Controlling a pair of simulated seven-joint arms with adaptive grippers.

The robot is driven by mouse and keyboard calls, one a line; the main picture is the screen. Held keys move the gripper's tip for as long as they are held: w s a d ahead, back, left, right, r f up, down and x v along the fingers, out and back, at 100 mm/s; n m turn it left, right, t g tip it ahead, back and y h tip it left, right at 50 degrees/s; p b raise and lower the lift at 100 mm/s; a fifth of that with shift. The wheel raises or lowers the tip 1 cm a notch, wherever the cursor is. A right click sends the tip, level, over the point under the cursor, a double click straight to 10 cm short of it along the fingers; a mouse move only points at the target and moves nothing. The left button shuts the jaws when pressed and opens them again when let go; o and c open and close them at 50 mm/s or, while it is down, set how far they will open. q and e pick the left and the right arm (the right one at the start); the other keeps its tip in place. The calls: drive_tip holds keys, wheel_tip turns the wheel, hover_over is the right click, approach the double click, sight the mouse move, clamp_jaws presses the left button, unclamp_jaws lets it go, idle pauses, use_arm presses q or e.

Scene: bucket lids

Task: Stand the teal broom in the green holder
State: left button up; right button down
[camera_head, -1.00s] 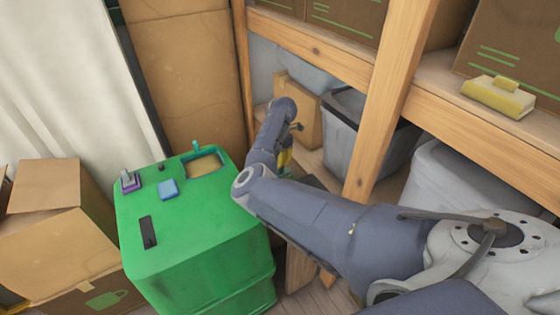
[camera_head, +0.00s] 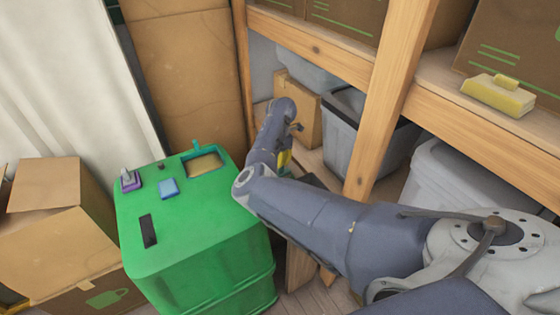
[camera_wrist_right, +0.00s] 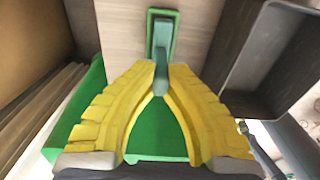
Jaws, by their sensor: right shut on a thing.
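My right gripper (camera_head: 284,158) is beside the wooden shelf in the head view, largely hidden by my own arm. In the right wrist view its yellow fingers (camera_wrist_right: 161,82) close on a narrow teal-grey handle, which I take to be the teal broom (camera_wrist_right: 161,52). The handle overlaps a bright green upright piece (camera_wrist_right: 152,30), probably the green holder. I cannot tell whether the broom is inside it or only in front of it. The head view does not show the broom clearly. My left gripper is not in view.
A green bin (camera_head: 190,235) with a teal-rimmed opening stands left of my arm. Cardboard boxes (camera_head: 45,225) are at the far left. Shelf posts (camera_head: 390,95) and a grey tub (camera_head: 355,140) crowd the right side. A yellow block (camera_head: 498,97) lies on the shelf.

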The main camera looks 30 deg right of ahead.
drive_tip(key=c, duration=1.4)
unclamp_jaws()
drive_tip(key=shift+c, duration=0.7)
drive_tip(key=shift+r, duration=4.45)
